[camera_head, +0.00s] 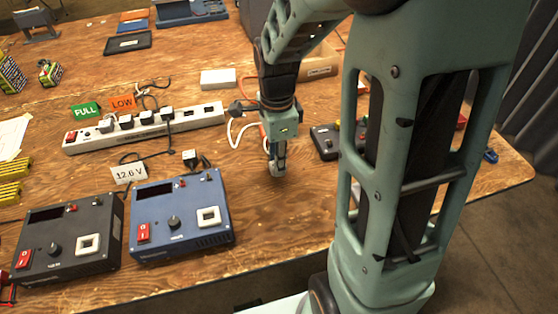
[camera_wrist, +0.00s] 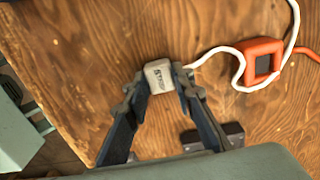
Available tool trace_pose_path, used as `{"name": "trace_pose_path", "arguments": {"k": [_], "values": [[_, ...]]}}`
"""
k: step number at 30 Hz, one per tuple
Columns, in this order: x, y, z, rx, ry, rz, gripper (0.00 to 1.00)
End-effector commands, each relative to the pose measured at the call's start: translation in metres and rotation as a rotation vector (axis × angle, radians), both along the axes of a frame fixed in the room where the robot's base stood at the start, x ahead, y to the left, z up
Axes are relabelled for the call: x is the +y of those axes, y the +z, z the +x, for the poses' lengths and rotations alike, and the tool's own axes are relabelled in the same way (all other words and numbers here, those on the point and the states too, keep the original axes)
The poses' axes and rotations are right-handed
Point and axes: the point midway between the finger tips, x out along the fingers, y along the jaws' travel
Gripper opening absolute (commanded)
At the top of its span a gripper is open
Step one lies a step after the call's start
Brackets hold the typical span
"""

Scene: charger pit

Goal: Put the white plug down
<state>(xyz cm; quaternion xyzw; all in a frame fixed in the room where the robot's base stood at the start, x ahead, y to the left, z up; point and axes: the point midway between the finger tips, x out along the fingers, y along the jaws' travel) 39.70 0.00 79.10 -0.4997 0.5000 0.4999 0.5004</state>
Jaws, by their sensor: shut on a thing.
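The white plug (camera_wrist: 159,77) shows in the wrist view between my fingertips, with dark lettering on its face and a white cord leading off to the right. My gripper (camera_wrist: 158,85) is shut on it. In the head view my gripper (camera_head: 278,172) points down over the wooden table, right of the blue charger box. The plug is mostly hidden by the fingers there. I cannot tell whether the plug touches the table (camera_head: 270,215). The white cord (camera_wrist: 226,53) runs to an orange device (camera_wrist: 263,61) in the wrist view.
A blue charger box (camera_head: 181,215) and a black charger box (camera_head: 68,240) stand at the front left. A power strip (camera_head: 145,127) holding several plugs lies behind them. A small dark box (camera_head: 324,141) sits right of my gripper. Bare wood lies in front of my gripper.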

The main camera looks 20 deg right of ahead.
Motion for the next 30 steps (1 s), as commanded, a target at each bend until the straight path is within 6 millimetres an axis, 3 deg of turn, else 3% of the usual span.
{"name": "trace_pose_path", "arguments": {"k": [7,8,12,23,30], "values": [[0.0,-0.004,0.0,0.0,0.001,0.0,0.0],[0.0,-0.003,0.0,0.0,0.001,0.0,0.25],[0.0,-0.003,0.0,0.0,0.001,0.0,0.4],[0.0,0.003,0.0,0.0,0.0,0.0,0.4],[0.0,0.047,0.001,-0.005,0.002,0.0,0.4]]}}
